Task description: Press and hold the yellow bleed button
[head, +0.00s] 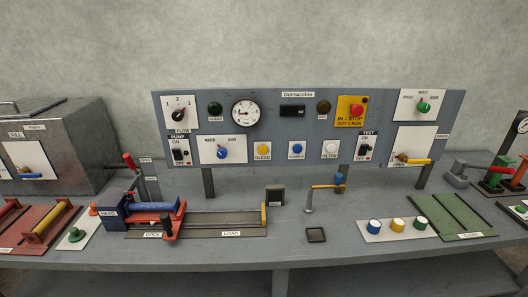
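The yellow bleed button (263,148) is a small round cap on a white plate in the lower row of the upright grey panel (285,112). A "BLEED" label sits just below it. A blue button (296,147) and a white button (331,147) are to its right on similar plates. Nothing covers or touches the yellow button. I cannot tell from this view how far its cap stands out. Neither of my grippers shows in the head view.
A blue-handled knob (222,153) is left of the button, and a red stop button (356,110) is upper right. On the bench stand a post with an orange lever (310,197), a small dark block (275,195) and a rail fixture (213,221).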

